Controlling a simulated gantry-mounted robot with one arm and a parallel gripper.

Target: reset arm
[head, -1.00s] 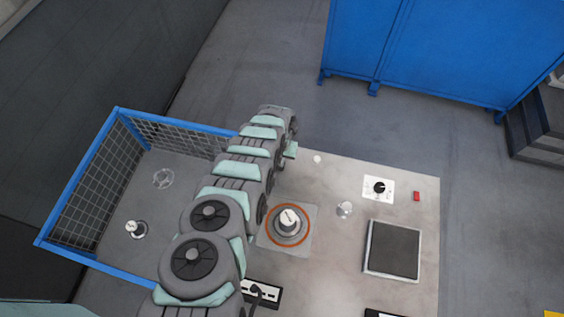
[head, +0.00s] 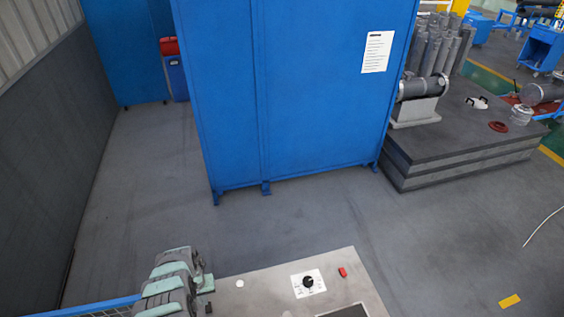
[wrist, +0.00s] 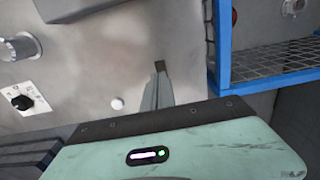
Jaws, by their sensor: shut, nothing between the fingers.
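My gripper (wrist: 160,66) shows in the wrist view as narrow fingers held together, with nothing between them. The fingers appear over the bare grey tabletop (wrist: 110,60), apart from the objects there. In the head view my arm stands at the bottom left, by the table's left side (head: 265,280). The fingers cannot be made out there.
A dial panel (head: 308,284), a red block (head: 342,272) and a white disc (head: 240,283) are on the table.

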